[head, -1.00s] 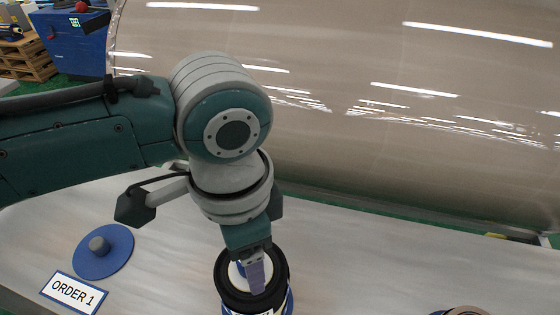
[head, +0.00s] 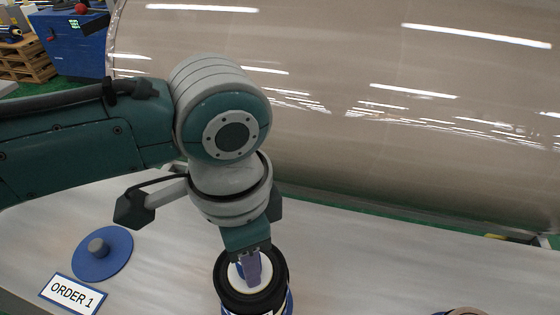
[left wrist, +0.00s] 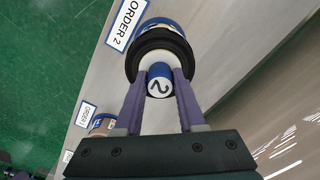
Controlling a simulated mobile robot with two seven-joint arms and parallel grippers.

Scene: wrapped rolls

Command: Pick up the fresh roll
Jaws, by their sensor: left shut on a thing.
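The roll at the ORDER 2 place, black with a white middle (head: 228,287), stands upright on the table at the bottom of the head view. In the left wrist view the black roll (left wrist: 150,44) shows a white middle and a blue end marked 2 (left wrist: 160,84). My left gripper (head: 251,280) points down into it. In the left wrist view its two purple fingers (left wrist: 160,76) lie on either side of the blue-ended middle and are shut on it. The roll's underside is hidden. My right gripper is not in view.
A blue disc with a grey peg (head: 98,248) lies bare at the left, behind the ORDER 1 sign (head: 73,294). A brown rolled thing (head: 466,312) is cut off at the bottom right. A huge glossy wrapped roll (head: 350,120) fills the back. The table between is clear.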

